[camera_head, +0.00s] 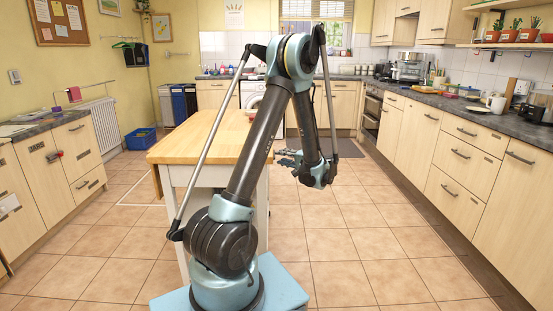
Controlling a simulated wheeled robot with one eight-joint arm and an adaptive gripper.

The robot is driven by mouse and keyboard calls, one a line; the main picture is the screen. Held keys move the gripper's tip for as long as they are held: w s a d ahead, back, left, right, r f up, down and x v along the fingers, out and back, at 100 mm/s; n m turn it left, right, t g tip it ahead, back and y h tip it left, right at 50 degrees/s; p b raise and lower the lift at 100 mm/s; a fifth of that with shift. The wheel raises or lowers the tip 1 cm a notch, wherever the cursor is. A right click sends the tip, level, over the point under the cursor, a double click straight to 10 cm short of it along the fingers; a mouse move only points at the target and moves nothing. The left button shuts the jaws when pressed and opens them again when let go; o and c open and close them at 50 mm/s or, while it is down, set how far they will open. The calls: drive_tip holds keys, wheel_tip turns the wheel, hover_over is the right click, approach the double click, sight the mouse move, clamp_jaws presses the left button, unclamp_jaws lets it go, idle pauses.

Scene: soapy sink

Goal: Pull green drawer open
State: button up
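No green drawer shows; the drawers in view have pale wood fronts. At the right, a stack of pale drawers with dark bar handles (460,153) is closed. At the left, a pale drawer front (75,131) is closed too. My gripper (281,158) hangs in mid-air right of the wooden table, its fingers pointing left. The fingers look apart and nothing shows between them. It is well away from every drawer.
A wooden-topped table (213,143) stands close behind and left of my arm, partly hidden by it. A blue crate (139,138) is on the floor at the left. The tiled floor (350,215) at the right is clear up to the cabinets.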

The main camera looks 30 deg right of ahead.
drive_tip(key=shift+x, duration=2)
clamp_jaws()
drive_tip(key=shift+a, duration=0.1)
